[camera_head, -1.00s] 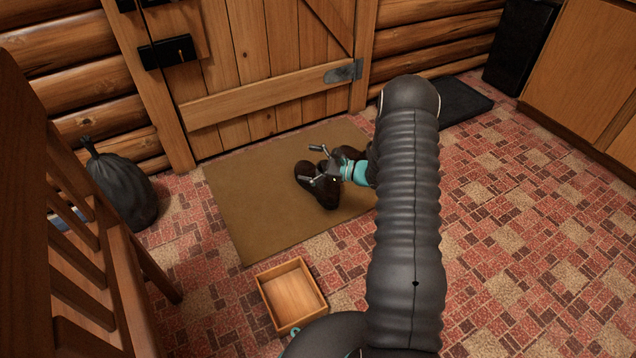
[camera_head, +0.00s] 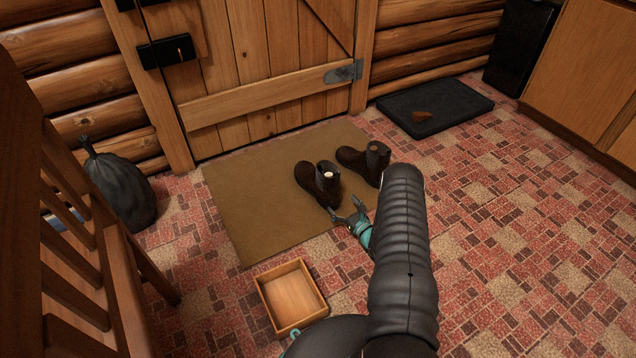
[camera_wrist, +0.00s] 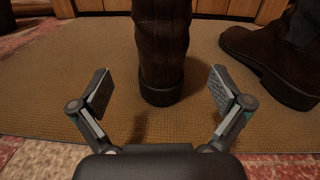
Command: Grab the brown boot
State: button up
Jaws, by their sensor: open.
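Two dark brown boots stand upright side by side on the tan doormat (camera_head: 240,205). The left boot (camera_head: 318,183) and the right boot (camera_head: 364,161) both show in the head view. My gripper (camera_head: 346,210) is open and empty, low over the mat at the heel side of the left boot. In the wrist view, a boot's heel and shaft (camera_wrist: 162,50) are straight ahead, centred between my open fingers (camera_wrist: 162,92) and a little beyond their tips. The other boot (camera_wrist: 270,60) is at the right, outside the fingers. The boot tops are cut off in the wrist view.
A small open wooden box (camera_head: 290,297) stands on the tiled floor before the mat. A black bag (camera_head: 122,190) and a wooden chair-like frame (camera_head: 85,265) are at the left. A dark tray (camera_head: 436,104) lies behind right. The wooden door (camera_head: 265,75) closes off the back.

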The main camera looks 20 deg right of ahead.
send_near(311, 178)
jog(key=w, duration=0.1)
jog(key=w+d, duration=0.1)
jog(key=w+d+b, duration=0.1)
jog(key=shift+w+f, duration=0.25)
jog(key=shift+w, duration=0.1)
jog(key=c, duration=1.3)
jog(key=shift+r, duration=0.1)
jog(key=c, duration=0.4)
